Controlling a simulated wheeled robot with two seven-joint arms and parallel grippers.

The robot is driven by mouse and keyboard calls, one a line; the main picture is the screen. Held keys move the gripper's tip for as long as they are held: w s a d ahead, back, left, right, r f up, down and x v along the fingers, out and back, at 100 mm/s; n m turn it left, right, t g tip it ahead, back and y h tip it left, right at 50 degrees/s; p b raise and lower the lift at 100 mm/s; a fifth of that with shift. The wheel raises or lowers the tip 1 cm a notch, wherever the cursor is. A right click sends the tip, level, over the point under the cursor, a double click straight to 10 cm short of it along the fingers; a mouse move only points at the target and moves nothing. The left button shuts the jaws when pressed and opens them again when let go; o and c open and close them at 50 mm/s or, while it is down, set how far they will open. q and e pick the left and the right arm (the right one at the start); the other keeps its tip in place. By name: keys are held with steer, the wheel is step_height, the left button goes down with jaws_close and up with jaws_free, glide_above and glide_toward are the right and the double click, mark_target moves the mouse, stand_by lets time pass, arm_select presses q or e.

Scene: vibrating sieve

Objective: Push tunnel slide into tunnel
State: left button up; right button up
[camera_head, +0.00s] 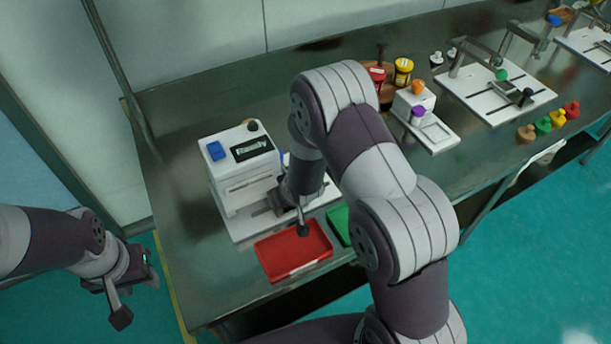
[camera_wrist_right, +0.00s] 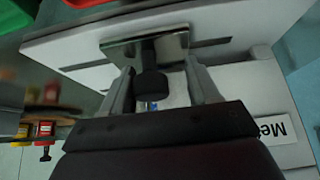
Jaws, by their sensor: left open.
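A white machine (camera_head: 240,170) with a blue button, black knob and lit display stands on the left part of the bench; I take it as the tunnel. In the right wrist view a shiny metal plate with a black knob (camera_wrist_right: 151,84), probably the tunnel slide, lies on a slotted white surface. My right gripper (camera_wrist_right: 160,88) has its fingers apart, one on each side of the knob, with a gap visible at the right finger. In the head view my right arm hides the slide and part of the machine's front. My left gripper (camera_head: 134,300) is open and empty, left of the bench.
A red tray (camera_head: 293,250) and a partly hidden green tray (camera_head: 340,224) lie before the machine. A smaller white device (camera_head: 428,128), red and yellow jars (camera_head: 403,72) and a white plate with fixtures (camera_head: 480,95) stand further right. Colored pieces (camera_head: 557,117) line the bench edge.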

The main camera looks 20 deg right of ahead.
steer(key=shift+s+a, duration=0.15)
steer(key=shift+a, duration=0.95)
steer(key=shift+s+a, duration=0.15)
steer(key=shift+a, duration=0.95)
steer(key=o, duration=0.8)
steer(key=shift+c, duration=0.2)
steer(key=shift+s+r+p, duration=0.15)
steer(key=shift+r+p, duration=0.25)
steer(key=shift+p, duration=0.05)
steer(key=p+v, duration=0.6)
steer(key=v, duration=0.2)
steer(key=shift+d, duration=0.1)
